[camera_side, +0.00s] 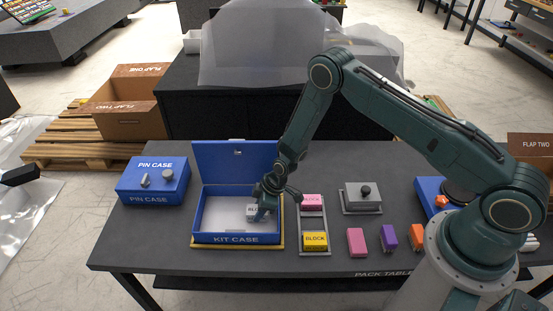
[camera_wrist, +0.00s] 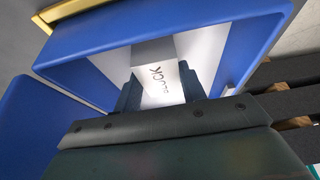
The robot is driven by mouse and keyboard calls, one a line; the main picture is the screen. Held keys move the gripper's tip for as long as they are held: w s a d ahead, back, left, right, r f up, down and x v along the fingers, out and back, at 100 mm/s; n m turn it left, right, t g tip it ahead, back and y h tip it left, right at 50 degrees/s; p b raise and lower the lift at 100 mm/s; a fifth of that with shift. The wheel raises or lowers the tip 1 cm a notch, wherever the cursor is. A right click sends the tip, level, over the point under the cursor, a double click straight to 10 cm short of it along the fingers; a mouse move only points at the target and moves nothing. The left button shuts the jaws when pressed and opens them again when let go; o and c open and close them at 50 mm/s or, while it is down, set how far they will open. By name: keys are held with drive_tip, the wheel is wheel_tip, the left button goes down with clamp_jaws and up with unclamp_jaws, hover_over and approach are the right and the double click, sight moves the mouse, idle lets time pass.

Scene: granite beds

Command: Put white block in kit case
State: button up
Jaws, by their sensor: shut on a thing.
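The blue kit case (camera_side: 237,239) stands open on the table with its lid (camera_side: 235,160) raised at the back and a pale floor inside. My gripper (camera_side: 262,212) is at the right part of the case opening, shut on the white block (camera_side: 251,211). In the wrist view the white block (camera_wrist: 158,82), marked BLOCK, sits between the two dark fingers of my gripper (camera_wrist: 165,92). The case's blue wall (camera_wrist: 105,35) surrounds it there. I cannot tell whether the block touches the case floor.
Right of the case, a grey tray (camera_side: 313,229) holds a pink block (camera_side: 312,202) and a yellow block (camera_side: 315,240). Pink (camera_side: 356,242), purple (camera_side: 388,237) and orange (camera_side: 417,236) pieces lie further right. A blue pin case (camera_side: 153,183) stands at left.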

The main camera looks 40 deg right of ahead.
drive_tip(key=shift+f, duration=0.2)
drive_tip(key=shift+f, duration=0.15)
drive_tip(key=o, duration=1.2)
drive_tip(key=shift+c, duration=0.2)
drive_tip(key=v, duration=1.2)
